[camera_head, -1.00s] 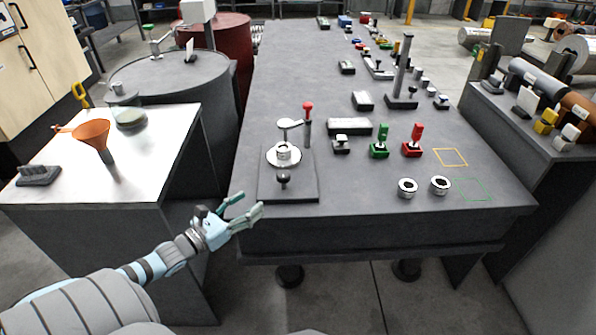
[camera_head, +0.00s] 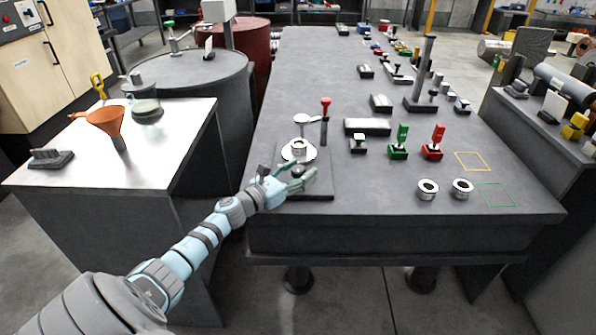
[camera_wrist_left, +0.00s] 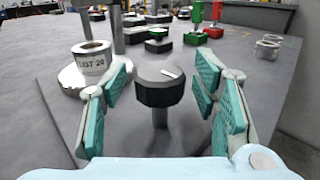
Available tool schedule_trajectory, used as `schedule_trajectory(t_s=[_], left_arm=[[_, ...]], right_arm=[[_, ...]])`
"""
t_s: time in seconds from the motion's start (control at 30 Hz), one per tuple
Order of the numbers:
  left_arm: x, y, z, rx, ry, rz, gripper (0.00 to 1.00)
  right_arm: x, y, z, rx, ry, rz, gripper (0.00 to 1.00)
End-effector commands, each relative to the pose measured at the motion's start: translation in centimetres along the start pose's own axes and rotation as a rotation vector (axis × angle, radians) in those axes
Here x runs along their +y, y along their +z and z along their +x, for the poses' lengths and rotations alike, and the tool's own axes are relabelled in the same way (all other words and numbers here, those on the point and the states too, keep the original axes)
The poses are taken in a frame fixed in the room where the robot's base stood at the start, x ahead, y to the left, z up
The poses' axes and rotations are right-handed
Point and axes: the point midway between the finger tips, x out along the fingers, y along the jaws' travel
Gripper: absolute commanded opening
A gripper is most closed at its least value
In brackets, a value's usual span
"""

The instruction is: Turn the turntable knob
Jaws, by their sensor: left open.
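The turntable knob (camera_wrist_left: 160,86) is a dark faceted knob with a white mark on top, on a short post. In the left wrist view it stands between the two spread teal finger pads of my left gripper (camera_wrist_left: 162,105), with a gap on each side. In the head view my left gripper (camera_head: 300,182) is over the front of the grey base plate (camera_head: 318,186) and partly covers the knob (camera_head: 298,171). The round white turntable (camera_head: 290,156) carries a metal ring (camera_wrist_left: 92,58) with lettering, just behind the knob. My right gripper is not in view.
A red-topped lever (camera_head: 325,108) stands behind the turntable. Green (camera_head: 399,142) and red (camera_head: 434,142) handled blocks and two metal rings (camera_head: 427,189) stand to the right. An orange funnel (camera_head: 107,122) is on the left table. The bench front right of the plate is clear.

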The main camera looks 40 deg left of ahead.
Motion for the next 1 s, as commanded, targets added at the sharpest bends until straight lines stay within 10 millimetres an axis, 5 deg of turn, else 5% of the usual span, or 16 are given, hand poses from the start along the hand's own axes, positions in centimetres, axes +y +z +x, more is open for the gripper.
schedule_trajectory(t_s=[0.13, 0.43, 1.0], left_arm=[[0.0, -0.1, -0.1, 0.000, 0.000, 0.000, 0.55], [0.1, -0.1, -0.1, 0.000, 0.001, 0.000, 0.07], [0.0, -0.1, -0.1, -0.001, 0.120, 0.000, 0.06]], right_arm=[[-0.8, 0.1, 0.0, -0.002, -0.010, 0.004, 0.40], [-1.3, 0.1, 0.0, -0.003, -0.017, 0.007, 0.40], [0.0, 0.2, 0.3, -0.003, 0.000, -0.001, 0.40]])
